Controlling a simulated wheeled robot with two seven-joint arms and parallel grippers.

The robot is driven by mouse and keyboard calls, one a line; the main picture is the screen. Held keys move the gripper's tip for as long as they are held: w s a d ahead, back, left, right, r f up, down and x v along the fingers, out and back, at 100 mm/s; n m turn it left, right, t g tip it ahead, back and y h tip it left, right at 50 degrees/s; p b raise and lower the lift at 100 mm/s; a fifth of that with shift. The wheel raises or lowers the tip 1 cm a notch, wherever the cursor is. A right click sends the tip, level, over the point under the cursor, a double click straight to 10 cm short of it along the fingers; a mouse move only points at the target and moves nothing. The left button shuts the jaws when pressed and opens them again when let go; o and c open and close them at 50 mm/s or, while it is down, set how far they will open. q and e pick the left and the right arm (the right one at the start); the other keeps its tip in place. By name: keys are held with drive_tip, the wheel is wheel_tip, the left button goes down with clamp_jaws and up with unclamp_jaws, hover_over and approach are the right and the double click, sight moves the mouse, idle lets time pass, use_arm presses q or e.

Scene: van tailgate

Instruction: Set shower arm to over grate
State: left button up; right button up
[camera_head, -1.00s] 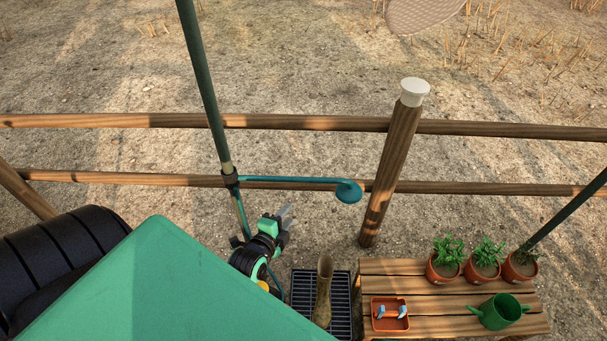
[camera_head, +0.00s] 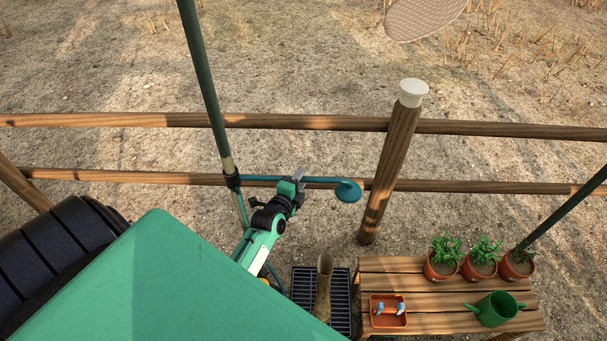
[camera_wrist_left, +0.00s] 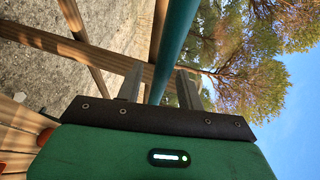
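The teal shower arm (camera_head: 258,179) reaches right from a dark clamp on the green pole (camera_head: 204,85), ending in a round shower head (camera_head: 348,191). The dark grate (camera_head: 341,312) lies on the ground below, with a tall brown boot (camera_head: 323,285) standing on it. The head appears up and beyond the grate in the head view. My left gripper (camera_head: 298,179) is at the middle of the shower arm. In the left wrist view the teal tube (camera_wrist_left: 177,38) passes between the spread fingers (camera_wrist_left: 160,88), with gaps beside it. My right gripper is out of view.
A wooden fence (camera_head: 300,122) with a white-capped post (camera_head: 396,150) runs behind. A slatted bench (camera_head: 430,300) at right holds potted plants (camera_head: 481,256), a green watering can (camera_head: 496,309) and an orange tray (camera_head: 376,319). A green surface (camera_head: 160,285) covers the lower left.

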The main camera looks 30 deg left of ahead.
use_arm(q)
drive_tip(key=shift+x, duration=1.35)
clamp_jaws()
